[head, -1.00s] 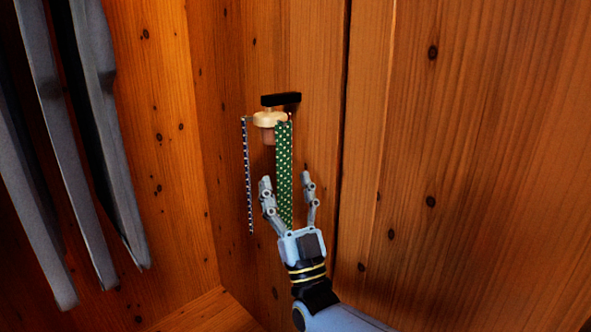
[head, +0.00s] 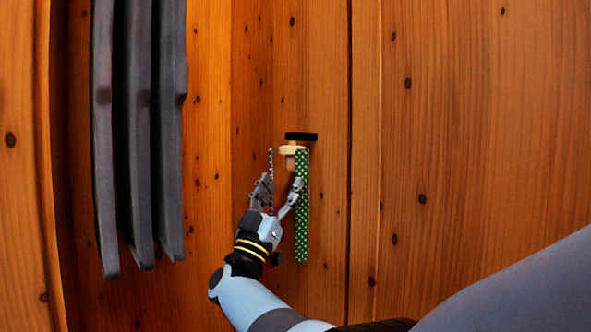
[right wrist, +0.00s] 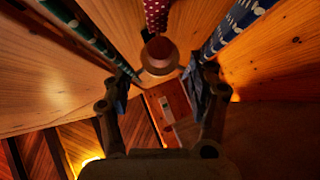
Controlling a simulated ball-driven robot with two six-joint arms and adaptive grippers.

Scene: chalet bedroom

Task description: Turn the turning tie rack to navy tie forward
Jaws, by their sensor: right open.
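The tie rack's wooden hub (head: 291,150) hangs under a black bracket (head: 301,136) on the wood wall. A green tie with white dots (head: 302,220) hangs at its right. A narrow dark-and-white tie (head: 271,162) hangs at its left, seen nearly edge-on. My right gripper (head: 281,184) is open just below the hub, one finger by each of these ties. In the right wrist view, a navy tie with white marks (right wrist: 238,22) is at right, the green tie (right wrist: 75,28) at left and a red dotted tie (right wrist: 157,14) beyond the hub (right wrist: 159,54). Contact is unclear.
Several dark grey garments (head: 138,130) hang at the left, clear of my right gripper. Wood panels close in the space behind the rack. The area right of the green tie is open in front of the panel (head: 450,130).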

